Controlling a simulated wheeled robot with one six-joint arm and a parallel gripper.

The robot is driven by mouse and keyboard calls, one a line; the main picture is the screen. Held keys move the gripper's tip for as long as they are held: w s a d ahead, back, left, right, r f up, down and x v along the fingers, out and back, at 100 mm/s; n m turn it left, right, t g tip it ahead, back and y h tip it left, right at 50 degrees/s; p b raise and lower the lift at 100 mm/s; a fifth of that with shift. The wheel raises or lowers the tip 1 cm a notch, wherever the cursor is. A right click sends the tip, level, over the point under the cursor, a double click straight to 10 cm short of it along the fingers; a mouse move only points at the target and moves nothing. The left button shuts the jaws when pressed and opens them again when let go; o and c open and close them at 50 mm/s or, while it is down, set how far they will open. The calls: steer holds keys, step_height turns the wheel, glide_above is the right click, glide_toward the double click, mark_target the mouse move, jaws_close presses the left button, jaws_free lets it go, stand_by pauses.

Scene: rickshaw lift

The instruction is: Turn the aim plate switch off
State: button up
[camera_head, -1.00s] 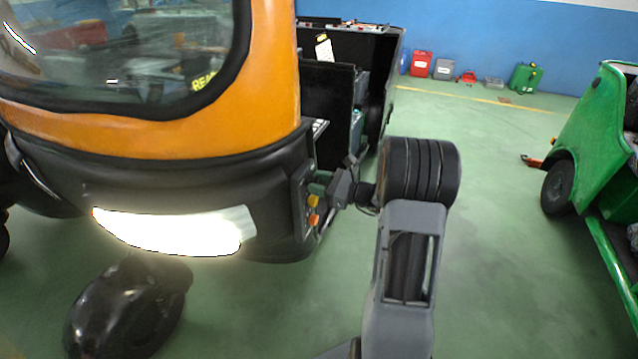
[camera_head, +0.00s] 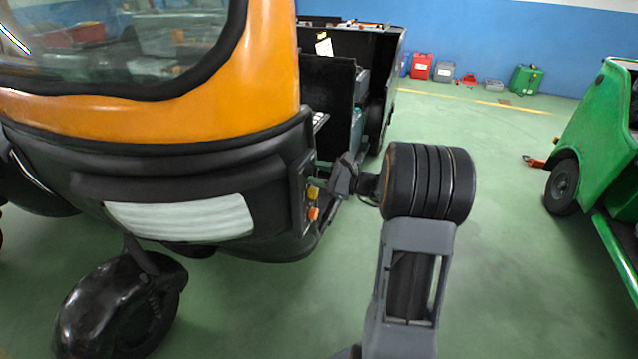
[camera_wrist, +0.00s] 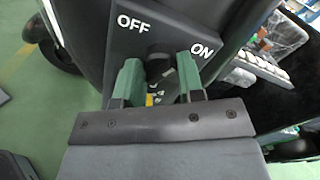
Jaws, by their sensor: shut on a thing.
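The switch knob (camera_wrist: 158,66) is small and black in the wrist view, on a dark panel (camera_wrist: 178,22) with white "OFF" at its upper left and "ON" at its right. My gripper (camera_wrist: 160,72) has its two green fingers on either side of the knob and is shut on it. The fingers partly hide the knob, so its exact pointing is hard to read. In the head view, my gripper (camera_head: 328,182) is at the right side of the orange and black rickshaw (camera_head: 220,110). The white front plate (camera_head: 185,218) of the rickshaw is unlit.
Orange buttons (camera_head: 313,203) sit on the rickshaw's side by my gripper. A black front wheel (camera_head: 120,305) stands below the plate. A green vehicle (camera_head: 595,150) is at the right, with open green floor (camera_head: 510,260) between. Several boxes line the blue back wall.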

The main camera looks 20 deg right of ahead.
steer(key=n+b, duration=1.3)
steer(key=b, duration=0.6)
steer(key=shift+f, duration=0.1)
steer(key=shift+n+b, duration=0.35)
steer(key=shift+n, duration=0.05)
steer(key=o, duration=0.9)
steer(key=shift+s+d, duration=0.1)
steer(key=p+v, duration=0.3)
steer(key=v, duration=1)
steer(key=shift+s+d, duration=0.2)
